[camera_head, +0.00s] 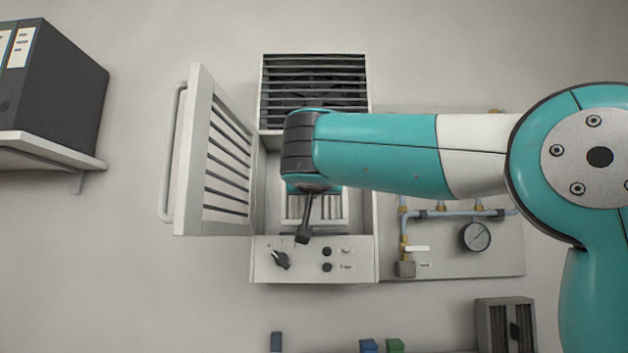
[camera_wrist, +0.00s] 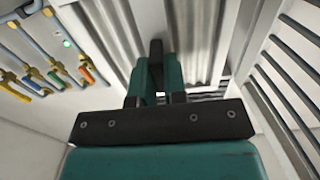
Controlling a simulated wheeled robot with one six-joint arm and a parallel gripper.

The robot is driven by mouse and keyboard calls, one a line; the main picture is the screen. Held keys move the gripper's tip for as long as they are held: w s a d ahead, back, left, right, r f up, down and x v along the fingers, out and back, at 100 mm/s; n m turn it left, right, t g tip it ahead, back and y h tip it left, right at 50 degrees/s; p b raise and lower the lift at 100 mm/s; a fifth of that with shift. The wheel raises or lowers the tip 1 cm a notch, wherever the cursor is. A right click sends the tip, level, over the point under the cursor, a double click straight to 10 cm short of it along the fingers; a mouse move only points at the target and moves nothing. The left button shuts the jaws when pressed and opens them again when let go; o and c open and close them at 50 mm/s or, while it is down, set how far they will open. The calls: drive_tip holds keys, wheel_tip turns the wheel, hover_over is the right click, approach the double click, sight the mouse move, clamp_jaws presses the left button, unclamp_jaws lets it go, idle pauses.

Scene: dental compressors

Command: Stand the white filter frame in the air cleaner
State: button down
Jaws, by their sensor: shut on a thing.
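The white filter frame (camera_head: 331,208), with pale pleats, shows inside the open air cleaner (camera_head: 368,225), partly hidden behind my wrist. In the wrist view its pleated face (camera_wrist: 207,42) fills the top middle. My gripper (camera_wrist: 156,62) is shut on the filter frame, with its teal fingers close together against the pleated side. In the head view my wrist covers the fingertips. The frame looks roughly upright within the housing. Its lower edge and its contact with the housing floor cannot be made out.
The slatted door (camera_head: 228,165) stands open on the left; its slats also show at right in the wrist view (camera_wrist: 290,85). A panel with knobs (camera_head: 312,262) is below the opening. Pipes and a gauge (camera_head: 475,236) are at right, a shelf (camera_head: 60,148) at far left.

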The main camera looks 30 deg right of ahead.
drive_tip(key=shift+f+p+x, duration=0.2)
drive_tip(key=shift+p+x, duration=1.1)
drive_tip(key=shift+x, duration=2.05)
drive_tip(key=shift+f+p+x, duration=0.2)
drive_tip(key=shift+p+x, duration=1.1)
drive_tip(key=shift+x, duration=2.05)
drive_tip(key=shift+s+a+f+b, duration=0.1)
drive_tip(key=shift+s+f+b, duration=0.05)
drive_tip(key=shift+f+b, duration=0.45)
drive_tip(key=shift+r, duration=0.1)
drive_tip(key=c, duration=0.6)
unclamp_jaws()
drive_tip(key=shift+b+v, duration=1.65)
drive_tip(key=shift+v, duration=0.55)
drive_tip(key=shift+b+v, duration=1.7)
drive_tip(key=shift+v, duration=2.05)
